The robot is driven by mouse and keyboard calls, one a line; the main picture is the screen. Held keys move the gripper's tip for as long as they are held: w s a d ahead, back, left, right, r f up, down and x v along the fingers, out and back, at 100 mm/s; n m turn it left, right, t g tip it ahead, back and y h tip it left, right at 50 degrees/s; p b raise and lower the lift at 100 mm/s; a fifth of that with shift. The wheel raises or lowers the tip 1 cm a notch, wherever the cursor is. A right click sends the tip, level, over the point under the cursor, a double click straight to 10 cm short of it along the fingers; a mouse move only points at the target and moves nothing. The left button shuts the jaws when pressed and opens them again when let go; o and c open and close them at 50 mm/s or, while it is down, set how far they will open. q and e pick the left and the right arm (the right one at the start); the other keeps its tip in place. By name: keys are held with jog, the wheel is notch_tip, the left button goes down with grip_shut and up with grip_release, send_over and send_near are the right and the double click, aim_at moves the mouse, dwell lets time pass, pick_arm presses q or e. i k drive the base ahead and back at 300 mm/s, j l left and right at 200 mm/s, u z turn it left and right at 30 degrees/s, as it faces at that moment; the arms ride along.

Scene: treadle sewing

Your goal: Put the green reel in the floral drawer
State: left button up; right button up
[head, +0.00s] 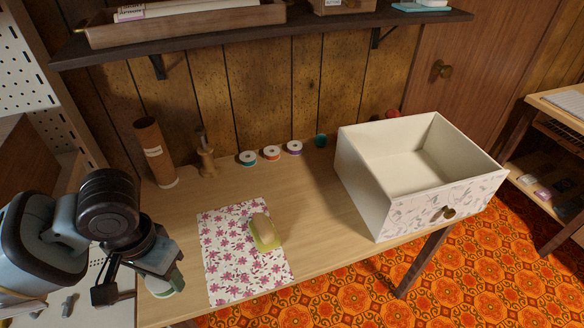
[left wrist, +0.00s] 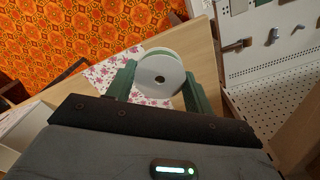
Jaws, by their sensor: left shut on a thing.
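My left gripper (head: 170,278) is at the left front of the table in the head view, shut on the green reel (left wrist: 160,78). In the left wrist view the reel's round white face with a green rim sits between the two green fingers. In the head view only part of the reel (head: 163,290) shows below the gripper. The floral drawer (head: 415,208) stands on the right of the table, well apart from the gripper. It is an open-topped pale box with a grey leaf-patterned front and a brass knob. Its visible inside is empty. My right gripper is not in view.
A floral cloth (head: 222,262) lies mid-table with a yellow-green block (head: 264,232) on it. Several small reels (head: 271,153) line the back, beside a wooden stand (head: 206,160) and a brown tube (head: 154,152). A shelf (head: 270,36) overhangs the back.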

aim_at(395, 188)
jog(key=l+z, duration=0.1)
jog(key=l, duration=0.35)
jog(key=i+l+z, duration=0.15)
jog(key=l, duration=0.25)
jog(key=i+l+z, duration=0.1)
jog(key=l, duration=0.25)
jog(key=i+l+z, duration=0.1)
jog(key=i+l, duration=0.2)
jog(key=i+l+z, duration=0.15)
jog(key=i, duration=0.2)
